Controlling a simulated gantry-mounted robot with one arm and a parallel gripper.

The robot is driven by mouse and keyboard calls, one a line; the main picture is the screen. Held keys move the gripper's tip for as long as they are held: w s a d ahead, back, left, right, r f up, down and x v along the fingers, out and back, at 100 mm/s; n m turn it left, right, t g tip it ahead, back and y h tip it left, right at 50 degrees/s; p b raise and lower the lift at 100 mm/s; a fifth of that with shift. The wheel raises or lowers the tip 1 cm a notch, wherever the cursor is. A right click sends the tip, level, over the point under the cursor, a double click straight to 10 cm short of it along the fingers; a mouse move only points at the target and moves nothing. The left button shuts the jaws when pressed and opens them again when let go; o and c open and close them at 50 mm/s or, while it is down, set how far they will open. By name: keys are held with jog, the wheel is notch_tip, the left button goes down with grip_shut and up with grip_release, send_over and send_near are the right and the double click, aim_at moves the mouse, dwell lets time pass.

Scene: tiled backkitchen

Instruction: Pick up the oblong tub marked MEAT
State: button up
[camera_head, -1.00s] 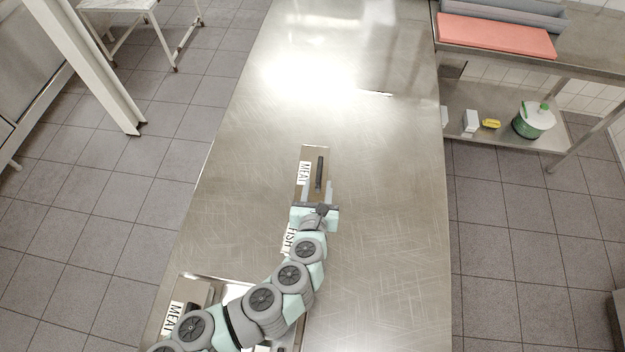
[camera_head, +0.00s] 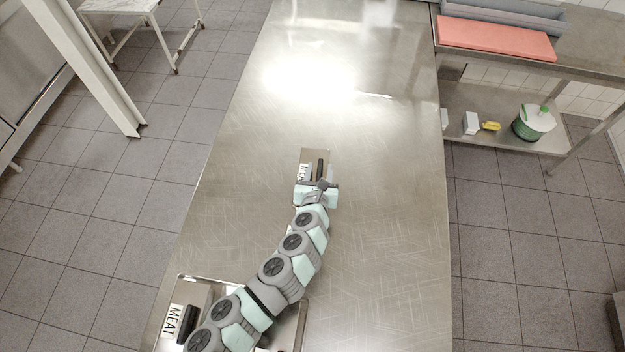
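A narrow metal tub (camera_head: 313,154) with a dark bar-shaped handle (camera_head: 320,167) on top and a white MEAT label (camera_head: 303,172) lies on the steel table. My gripper (camera_head: 318,176) is over its near part and hides it, along with part of the label. The fingers lie close beside the handle, but I cannot tell whether they touch it or have shut. A second lid with a MEAT label (camera_head: 178,322) and a dark handle is at the lower left of the table, partly hidden by my arm.
The steel table (camera_head: 390,200) is clear to the right and beyond the tub. My arm covers part of a metal container at the lower left. A side bench at the right holds a red board (camera_head: 495,36), with a green-and-white container (camera_head: 534,121) on its lower shelf.

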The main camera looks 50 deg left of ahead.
jog(key=shift+c, duration=0.2)
grip_shut()
dwell(1.3)
